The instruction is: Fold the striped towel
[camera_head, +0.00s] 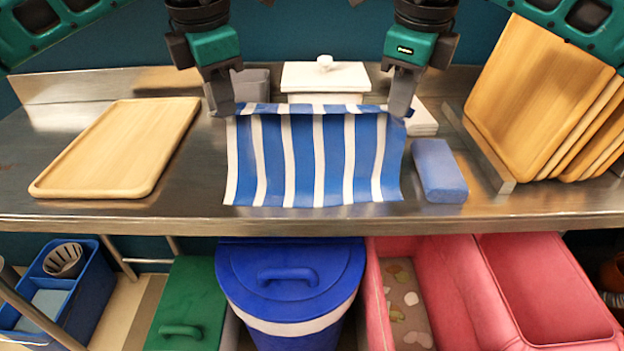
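The blue and white striped towel (315,165) lies in the middle of the steel counter, with its near edge close to the counter's front edge. Its far edge looks raised between my two grippers. My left gripper (224,108) is at the towel's far left corner, and my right gripper (400,110) is at its far right corner. Both point down and their fingers look close together at the corners. The towel edge at the fingertips is partly hidden, and the grip itself is too small to make out fully.
A wooden tray (120,148) lies left on the counter (190,194). A blue block (438,171) sits just right of the towel. A white lidded box (325,77) and a grey container (250,88) stand behind. Wooden boards (535,95) lean in a rack at right.

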